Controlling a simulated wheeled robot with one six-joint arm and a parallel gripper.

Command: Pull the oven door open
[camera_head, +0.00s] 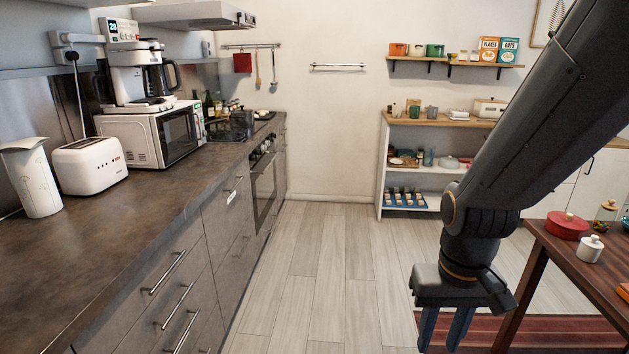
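The oven (264,184) is built into the counter row on the left, beyond the drawers. Its dark door faces right and looks shut, seen at a steep angle. Knobs sit above the door, and its handle is hard to make out. My gripper (445,330) hangs pointing down at the lower right, over the floor and well apart from the oven. Its two blue fingers look slightly apart with nothing visible between them, but the tips reach the bottom edge of the picture.
The counter (120,230) with handled drawers runs along the left. A white microwave (150,135) and a toaster (90,165) stand on it. A wooden table (555,250) is at the right, beside my arm. Shelves (384,170) stand at the back. The floor (320,265) between is clear.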

